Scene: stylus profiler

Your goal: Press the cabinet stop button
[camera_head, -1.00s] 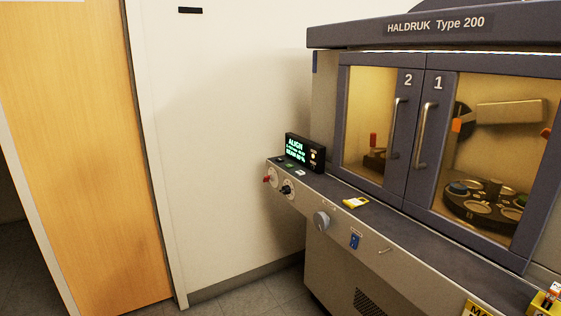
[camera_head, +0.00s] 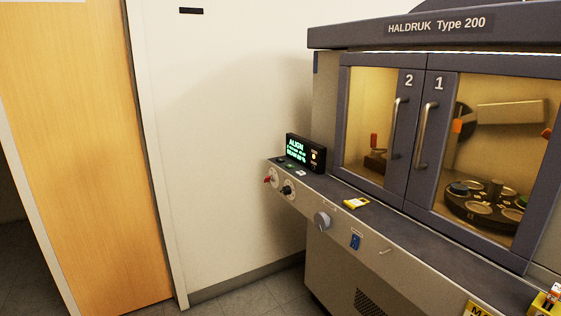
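The grey cabinet, labelled HALDRUK Type 200 (camera_head: 436,25), fills the right half of the view. At the far left end of its front panel is a small red control (camera_head: 267,180), seen nearly side-on beside a pale round plate. It is too small to tell whether this is the stop button. A black knob (camera_head: 287,190) sits just right of it. On the ledge above are small dark, green and white keys (camera_head: 290,166) in front of a black display (camera_head: 297,149) with green text reading ALIGN. Neither of my grippers is in view.
Two glazed doors, marked 2 and 1, have upright handles (camera_head: 427,136) and appear closed. A yellow-and-white item (camera_head: 356,203) lies on the ledge. A round grey knob (camera_head: 322,221) and a blue switch (camera_head: 355,241) are on the front. Floor (camera_head: 245,301) shows left of the cabinet, near a wooden door (camera_head: 85,150).

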